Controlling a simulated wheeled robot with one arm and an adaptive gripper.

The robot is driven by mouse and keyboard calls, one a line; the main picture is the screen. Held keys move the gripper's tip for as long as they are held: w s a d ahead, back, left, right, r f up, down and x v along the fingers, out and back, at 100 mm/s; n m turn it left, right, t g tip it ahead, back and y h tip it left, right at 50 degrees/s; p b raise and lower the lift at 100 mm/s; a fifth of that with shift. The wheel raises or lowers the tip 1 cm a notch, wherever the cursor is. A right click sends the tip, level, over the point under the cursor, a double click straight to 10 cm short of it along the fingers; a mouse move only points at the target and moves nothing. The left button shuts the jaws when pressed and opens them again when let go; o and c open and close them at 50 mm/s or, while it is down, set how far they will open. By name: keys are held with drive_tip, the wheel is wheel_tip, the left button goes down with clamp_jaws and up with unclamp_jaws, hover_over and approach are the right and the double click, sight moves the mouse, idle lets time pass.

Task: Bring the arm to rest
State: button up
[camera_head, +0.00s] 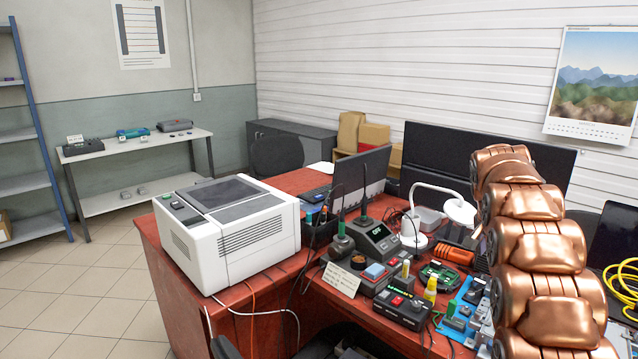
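My copper-coloured arm (545,250) rises along the right side of the head view. It is made of several thick rounded links with dark joint discs. Its top link (503,158) bends over in front of the dark monitor (435,152). My gripper does not show in this view. The arm hides part of the desk's right side and of what stands behind it.
A red desk (270,330) bears a white box-shaped machine (228,225), a soldering station (370,242), a white lamp (458,212) and small electronics. Yellow cable (622,285) lies at the right edge. A blue shelf rack (30,120) stands left. The tiled floor (90,285) at left is clear.

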drive_tip(key=s+a+r+n+g+y+p, duration=0.1)
drive_tip(key=s+a+r+n+p, duration=0.3)
drive_tip(key=s+a, duration=0.65)
drive_tip(key=s+a+n+g+y+p, duration=0.1)
drive_tip(key=s+a, duration=0.5)
drive_tip(key=s, duration=0.6)
drive_tip(key=s+a+n+g+p, duration=0.1)
drive_tip(key=s+a, duration=0.5)
drive_tip(key=s, duration=0.7)
drive_tip(key=s+a+n+g+y+p, duration=0.1)
drive_tip(key=s+a+n+p, duration=0.2)
drive_tip(key=s, duration=1)
drive_tip(key=a+n, duration=0.2)
drive_tip(key=a, duration=0.1)
drive_tip(key=shift+f+y, duration=0.3)
drive_tip(key=shift+f, duration=0.05)
